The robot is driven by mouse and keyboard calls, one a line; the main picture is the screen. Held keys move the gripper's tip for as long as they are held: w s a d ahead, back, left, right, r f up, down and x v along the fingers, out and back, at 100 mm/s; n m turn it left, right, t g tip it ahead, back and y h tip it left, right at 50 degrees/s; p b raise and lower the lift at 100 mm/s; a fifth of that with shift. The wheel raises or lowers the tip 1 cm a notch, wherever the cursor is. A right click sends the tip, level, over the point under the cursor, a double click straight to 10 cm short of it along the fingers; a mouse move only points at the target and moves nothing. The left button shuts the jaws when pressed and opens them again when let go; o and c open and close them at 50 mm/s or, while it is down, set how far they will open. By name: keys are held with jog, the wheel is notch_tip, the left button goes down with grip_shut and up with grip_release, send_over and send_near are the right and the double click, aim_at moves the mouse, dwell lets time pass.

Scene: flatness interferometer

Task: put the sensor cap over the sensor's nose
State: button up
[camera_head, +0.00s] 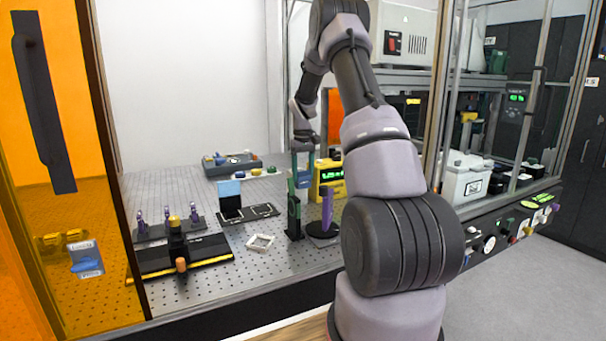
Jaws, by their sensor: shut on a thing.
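My gripper (301,172) points down at the far end of my arm, over the middle of the perforated bench. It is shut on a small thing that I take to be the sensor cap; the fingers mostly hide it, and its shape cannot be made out. A tall dark green stand (294,217) rises just below and in front of the gripper. A purple upright piece (327,207) on a dark round base stands right of it. I cannot tell for sure which part is the sensor's nose, or whether the held thing touches anything.
A yellow instrument with a green display (329,180) stands close behind at the right. An orange door (60,120) and enclosure posts flank the bench (215,285).

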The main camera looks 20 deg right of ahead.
jog(key=shift+f, duration=0.35)
jog(key=o, duration=1.1)
jog(key=shift+r, duration=3.55)
